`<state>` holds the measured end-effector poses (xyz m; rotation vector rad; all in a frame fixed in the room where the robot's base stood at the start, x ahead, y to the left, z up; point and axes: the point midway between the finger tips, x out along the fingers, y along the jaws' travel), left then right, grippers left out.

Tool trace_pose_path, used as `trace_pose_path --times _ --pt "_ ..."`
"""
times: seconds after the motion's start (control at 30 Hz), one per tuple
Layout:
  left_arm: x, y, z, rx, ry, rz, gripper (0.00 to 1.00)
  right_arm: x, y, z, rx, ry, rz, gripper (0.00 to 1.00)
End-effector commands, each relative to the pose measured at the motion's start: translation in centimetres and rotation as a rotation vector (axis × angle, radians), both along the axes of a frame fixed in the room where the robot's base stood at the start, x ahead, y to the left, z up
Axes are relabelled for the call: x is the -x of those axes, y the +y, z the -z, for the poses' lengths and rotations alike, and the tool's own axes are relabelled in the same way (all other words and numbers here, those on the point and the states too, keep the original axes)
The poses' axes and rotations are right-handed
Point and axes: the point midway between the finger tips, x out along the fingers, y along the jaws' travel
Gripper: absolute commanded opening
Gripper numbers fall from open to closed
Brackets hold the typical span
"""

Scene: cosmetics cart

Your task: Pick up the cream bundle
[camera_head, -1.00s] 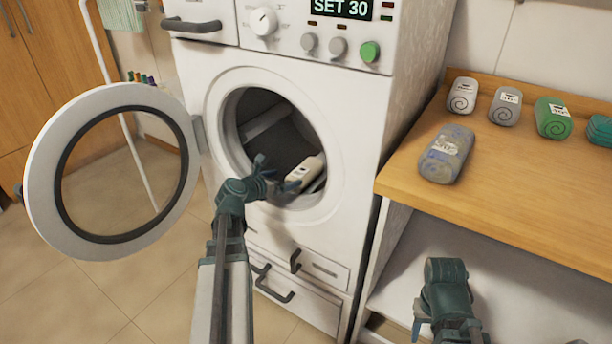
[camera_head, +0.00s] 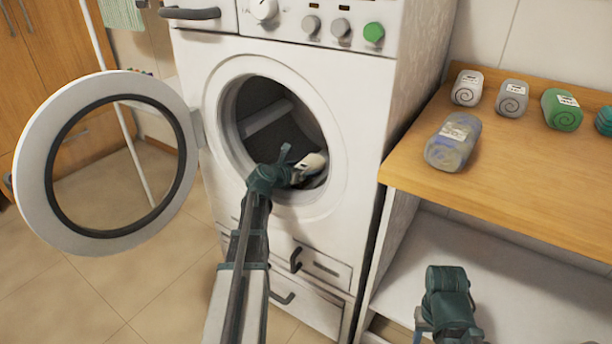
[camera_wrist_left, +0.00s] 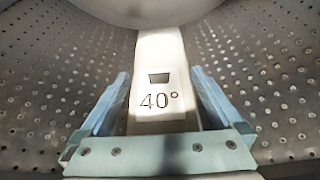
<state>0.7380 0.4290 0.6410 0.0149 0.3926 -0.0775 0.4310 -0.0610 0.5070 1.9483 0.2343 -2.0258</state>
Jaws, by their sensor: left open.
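The cream bundle (camera_head: 313,164), a long pale piece, lies inside the washing machine drum near the front lower right of the opening. In the left wrist view the bundle (camera_wrist_left: 158,55) carries a label reading 40° and runs away from me along the perforated drum. My left gripper (camera_head: 290,163) reaches into the opening. In the left wrist view the left gripper (camera_wrist_left: 160,85) is open, with one finger on each side of the bundle's near end. I cannot tell whether the fingers touch it. My right gripper (camera_head: 446,332) is at the bottom edge, its jaws unclear.
The round door (camera_head: 33,200) stands open at left. The washing machine (camera_head: 360,120) has a control panel on top and drawers below. A wooden counter (camera_head: 520,180) at right holds several wrapped bundles, one grey-blue (camera_head: 453,143) in front. A white shelf (camera_head: 480,260) lies below it.

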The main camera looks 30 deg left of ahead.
Motion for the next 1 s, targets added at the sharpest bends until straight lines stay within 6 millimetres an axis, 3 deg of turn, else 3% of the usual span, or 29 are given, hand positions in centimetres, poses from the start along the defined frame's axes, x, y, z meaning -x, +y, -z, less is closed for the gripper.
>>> trace_pose_path --times 0.1,0.3,0.73,1.0 --pt "-1.2 -0.04 0.6 -0.001 0.0 0.0 1.0 0.0 0.02 0.59 -0.001 0.0 -0.001 0.5" --pt "-1.12 -0.11 0.47 -0.001 0.0 0.0 1.0 -0.01 0.02 0.47 -0.001 0.0 -0.001 0.5" --pt "-1.1 -0.1 0.47 0.0 0.0 0.0 0.23 0.0 0.01 0.46 -0.001 0.0 -0.001 0.5" --pt "-1.1 -0.09 0.36 0.0 0.0 0.0 0.22 0.0 0.02 0.36 -0.001 0.0 -0.001 0.5"
